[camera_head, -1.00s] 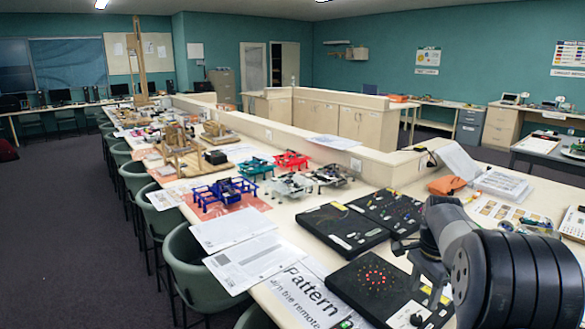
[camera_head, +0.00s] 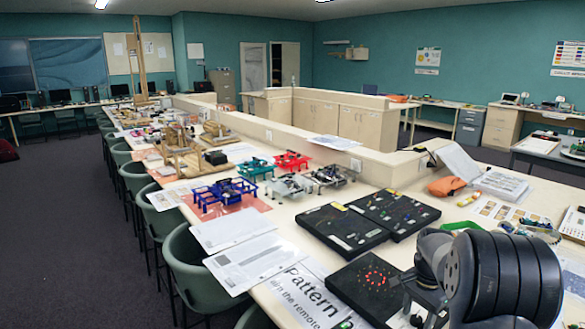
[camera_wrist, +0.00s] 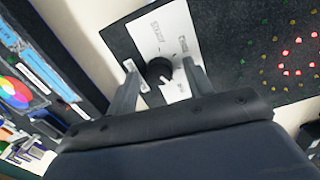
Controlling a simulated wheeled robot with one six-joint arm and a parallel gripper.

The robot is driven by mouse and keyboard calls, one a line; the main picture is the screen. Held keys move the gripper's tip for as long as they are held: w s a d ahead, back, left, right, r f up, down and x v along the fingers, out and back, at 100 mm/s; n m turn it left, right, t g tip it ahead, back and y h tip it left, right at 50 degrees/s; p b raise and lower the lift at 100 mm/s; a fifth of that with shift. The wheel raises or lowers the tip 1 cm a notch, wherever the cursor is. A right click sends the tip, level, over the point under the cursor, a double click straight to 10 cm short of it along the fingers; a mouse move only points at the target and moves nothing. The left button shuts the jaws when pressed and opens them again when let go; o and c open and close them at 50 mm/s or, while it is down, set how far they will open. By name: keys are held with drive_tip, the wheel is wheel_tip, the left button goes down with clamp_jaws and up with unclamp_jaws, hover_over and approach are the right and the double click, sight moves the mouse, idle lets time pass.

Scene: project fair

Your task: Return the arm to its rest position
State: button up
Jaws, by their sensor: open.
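My arm fills the lower right of the head view, and my gripper is mostly hidden there behind its links. In the wrist view my gripper (camera_wrist: 160,67) is open, with one finger on each side of a black round knob (camera_wrist: 158,71). The knob sits on a white panel (camera_wrist: 150,28) with small printed words. I cannot tell how close the fingers are to the knob. The panel is on a dark board with lit red lights (camera_wrist: 298,53), which also shows as a dark board (camera_head: 350,290) in the head view.
Two more dark boards (camera_head: 345,226) lie just behind. Blue (camera_head: 224,192), teal, red and grey frames stand further along the long table. Papers (camera_head: 240,262) lie at its left edge, above green chairs (camera_head: 190,262). A raised ledge (camera_head: 375,172) runs along the table's right side.

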drive_tip(key=n, duration=0.5)
drive_tip(key=shift+b, duration=0.4)
drive_tip(key=n+b, duration=0.1)
drive_tip(key=n, duration=0.4)
drive_tip(key=shift+n, duration=0.4)
drive_tip(key=n+b, duration=0.2)
drive_tip(key=n, duration=0.3)
drive_tip(key=shift+f, duration=0.1)
drive_tip(key=n+b, duration=0.2)
drive_tip(key=n, duration=0.3)
drive_tip(key=shift+n+b, duration=0.4)
